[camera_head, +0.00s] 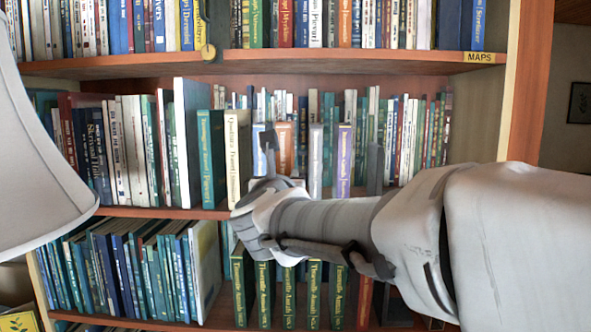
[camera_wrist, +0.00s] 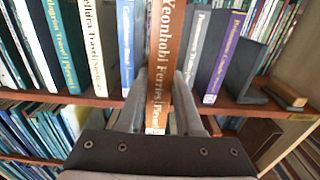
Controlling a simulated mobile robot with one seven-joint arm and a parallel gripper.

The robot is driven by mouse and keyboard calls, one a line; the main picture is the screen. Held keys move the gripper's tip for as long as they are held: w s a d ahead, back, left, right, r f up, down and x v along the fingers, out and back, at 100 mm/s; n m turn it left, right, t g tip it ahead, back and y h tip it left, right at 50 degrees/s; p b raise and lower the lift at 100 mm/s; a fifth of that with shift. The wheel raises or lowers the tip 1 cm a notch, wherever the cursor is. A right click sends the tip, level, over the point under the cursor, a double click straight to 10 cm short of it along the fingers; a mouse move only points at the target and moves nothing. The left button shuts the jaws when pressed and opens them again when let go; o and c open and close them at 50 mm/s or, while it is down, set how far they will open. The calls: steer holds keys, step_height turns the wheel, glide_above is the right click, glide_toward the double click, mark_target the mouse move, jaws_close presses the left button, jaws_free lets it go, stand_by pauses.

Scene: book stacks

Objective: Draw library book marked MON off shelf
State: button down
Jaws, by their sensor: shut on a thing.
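The orange-brown book (camera_wrist: 165,50) with "Yeonhobi Ferries" on its spine is between the fingers of my gripper (camera_wrist: 160,98) in the wrist view. My gripper is shut on it. The book looks nearer than its neighbours, and its lower end overlaps the shelf's front edge. A small pale label sits at its foot, but I cannot read MON on it. In the head view the orange book (camera_head: 286,140) shows behind my gripper (camera_head: 268,158), which hides its lower part.
A blue book (camera_wrist: 125,35) stands to its left; a grey book (camera_wrist: 197,45) and a purple book (camera_wrist: 222,55) stand to its right. A dark bookend (camera_wrist: 245,72) stands beyond. Below is another book row (camera_head: 264,285). A lampshade (camera_head: 35,150) is at the left.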

steer(key=shift+s+a+r+b, duration=0.1)
steer(key=shift+s+b, duration=0.25)
steer(key=shift+s, duration=2.5)
